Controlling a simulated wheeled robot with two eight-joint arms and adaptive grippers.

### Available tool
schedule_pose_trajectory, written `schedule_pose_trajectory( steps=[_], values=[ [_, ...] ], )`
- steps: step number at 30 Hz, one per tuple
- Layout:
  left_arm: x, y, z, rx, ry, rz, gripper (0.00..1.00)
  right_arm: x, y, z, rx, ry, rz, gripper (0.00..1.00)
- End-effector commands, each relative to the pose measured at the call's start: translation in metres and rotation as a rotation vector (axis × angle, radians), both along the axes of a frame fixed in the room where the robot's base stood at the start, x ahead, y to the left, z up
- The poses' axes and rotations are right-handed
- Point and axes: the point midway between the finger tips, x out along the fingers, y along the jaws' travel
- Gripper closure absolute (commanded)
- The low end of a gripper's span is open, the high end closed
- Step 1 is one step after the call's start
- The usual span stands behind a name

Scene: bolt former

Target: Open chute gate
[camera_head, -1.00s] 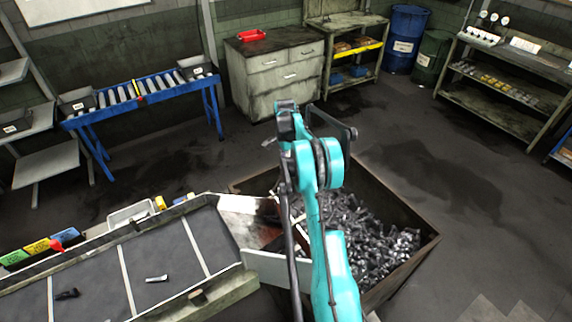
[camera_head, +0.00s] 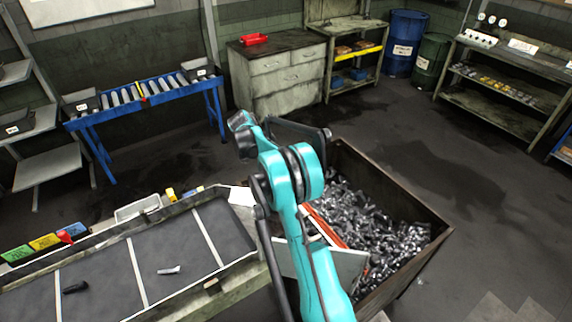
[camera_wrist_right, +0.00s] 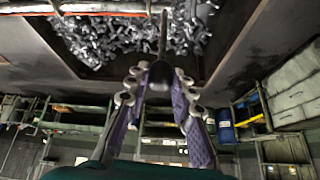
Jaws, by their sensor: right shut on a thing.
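In the right wrist view, my right gripper (camera_wrist_right: 161,76) has its purple-padded fingers closed around a dark knob (camera_wrist_right: 161,72) with a thin rod (camera_wrist_right: 163,32) running up from it. This looks like the gate handle. A red-edged pale bar (camera_wrist_right: 85,8) crosses the top of that view. In the head view, pale chute plates (camera_head: 345,262) with a red strip (camera_head: 326,226) sit between the conveyor and the bolt bin. My teal right arm covers part of the chute and hides the gripper. My left gripper is out of view.
A rusty bin (camera_head: 432,238) full of dark bolts stands right of the chute. A grey conveyor (camera_head: 185,244) with two loose bolts lies to the left. A blue roller table (camera_head: 150,100) and a grey cabinet (camera_head: 275,75) stand behind. The floor right of the bin is clear.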

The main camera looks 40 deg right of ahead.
Motion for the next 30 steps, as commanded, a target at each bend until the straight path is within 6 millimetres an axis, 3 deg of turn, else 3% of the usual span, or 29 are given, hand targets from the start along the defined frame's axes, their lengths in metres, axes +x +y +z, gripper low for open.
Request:
schedule_pose_trajectory(
  steps=[1,15,21,30],
  values=[
    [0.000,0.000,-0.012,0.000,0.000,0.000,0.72,0.003,0.010,-0.006,-0.046,0.004,0.008,1.00],
    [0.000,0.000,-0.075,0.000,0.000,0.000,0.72,0.008,0.066,-0.026,-0.448,0.048,0.004,1.00],
    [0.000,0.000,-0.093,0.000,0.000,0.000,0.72,0.010,0.079,-0.033,-0.559,0.061,0.002,1.00],
    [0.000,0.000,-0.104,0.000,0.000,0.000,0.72,0.010,0.087,-0.037,-0.637,0.071,0.001,1.00]
  ],
)
